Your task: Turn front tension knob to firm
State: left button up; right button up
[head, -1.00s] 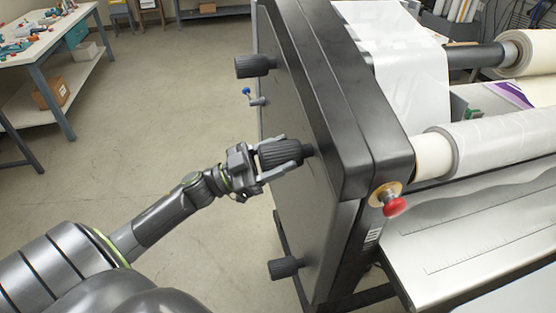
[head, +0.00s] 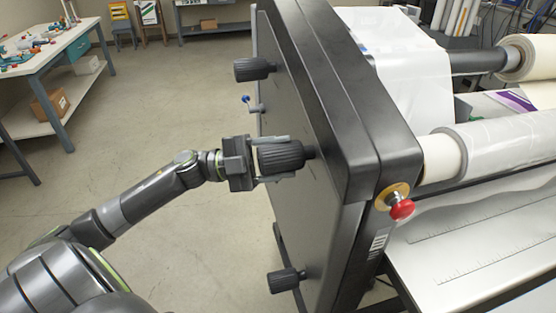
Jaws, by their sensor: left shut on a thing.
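The laminator's dark side panel (head: 290,130) carries several black ribbed knobs. My left gripper (head: 272,157) is shut on the middle knob (head: 284,156), with one finger along its upper side and one along its lower side. Another knob (head: 253,69) sits higher and farther back on the panel. A smaller knob (head: 286,280) sits low on the panel. I see no readable firm mark or pointer on the held knob. My right gripper is not in view.
A red stop button (head: 401,208) is on the machine's front corner. A workbench (head: 45,62) stands at the far left. The floor left of the machine is clear.

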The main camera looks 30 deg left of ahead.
pick_arm(q)
jog(key=shift+m, duration=0.4)
jog(key=o, duration=1)
jog(key=shift+c, duration=0.2)
jog(key=shift+s+a+f, duration=0.2)
jog(key=shift+a, duration=0.2)
jog(key=v, duration=1.6)
jog(key=shift+a, duration=0.3)
jog(key=shift+r, duration=0.1)
